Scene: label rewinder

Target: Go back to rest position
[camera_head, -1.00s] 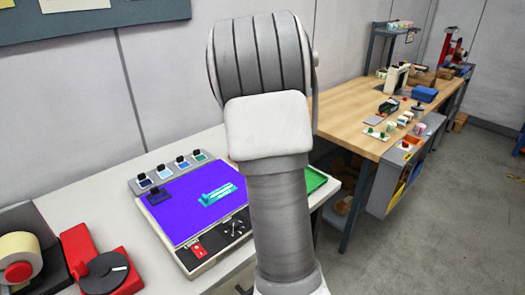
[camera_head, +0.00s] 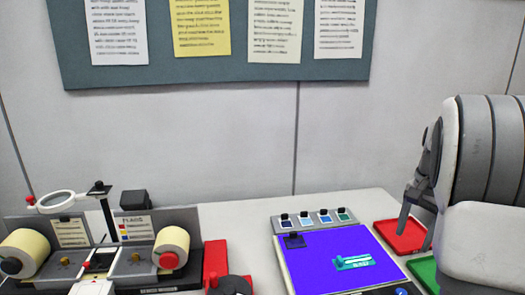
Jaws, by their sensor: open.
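My gripper (camera_head: 416,228) is at the right of the view, beside my large grey arm links. Its dark fingers point down above the red tray and look apart. No object shows between them. Part of the gripper is hidden behind my arm. The label rewinder (camera_head: 92,264) stands at the lower left, away from my gripper, with a cream label roll (camera_head: 23,249) at its left and another roll (camera_head: 172,247) at its right.
A panel with a purple surface (camera_head: 320,268) lies on the white table (camera_head: 236,216), with a teal piece (camera_head: 353,262) on it. A red tray (camera_head: 397,237) and a green tray (camera_head: 424,271) are at the right. A board (camera_head: 218,67) with papers hangs on the wall.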

